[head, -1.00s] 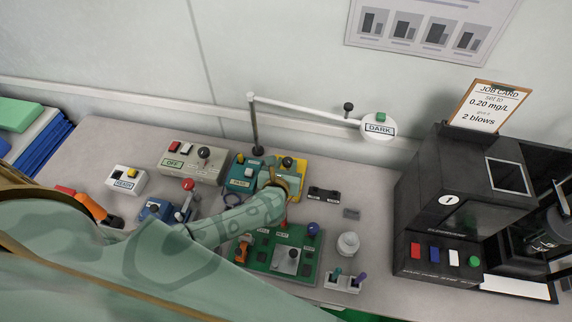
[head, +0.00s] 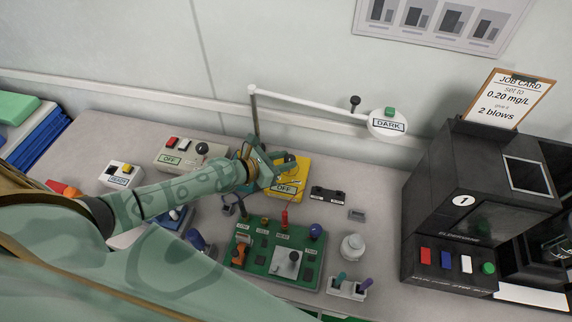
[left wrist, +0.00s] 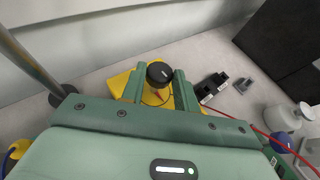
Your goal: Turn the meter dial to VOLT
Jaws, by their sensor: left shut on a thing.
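The yellow meter (head: 301,176) lies on the bench near the middle of the head view, with a label reading OFF on its front. It also shows in the left wrist view (left wrist: 119,83). Its round black dial (left wrist: 159,73) stands up between the fingers of my left gripper (left wrist: 158,88). In the head view my left gripper (head: 280,165) reaches over the meter from the left and is shut on the dial, hiding part of the meter. The dial's pointer setting is not readable. My right gripper is not in view.
A lamp arm with a DARK sign (head: 388,124) hangs behind the meter. A green board (head: 268,266) with leads and knobs lies in front. A black machine (head: 470,215) stands at the right. Grey boxes (head: 182,154) are at the left. A red lead runs near the meter.

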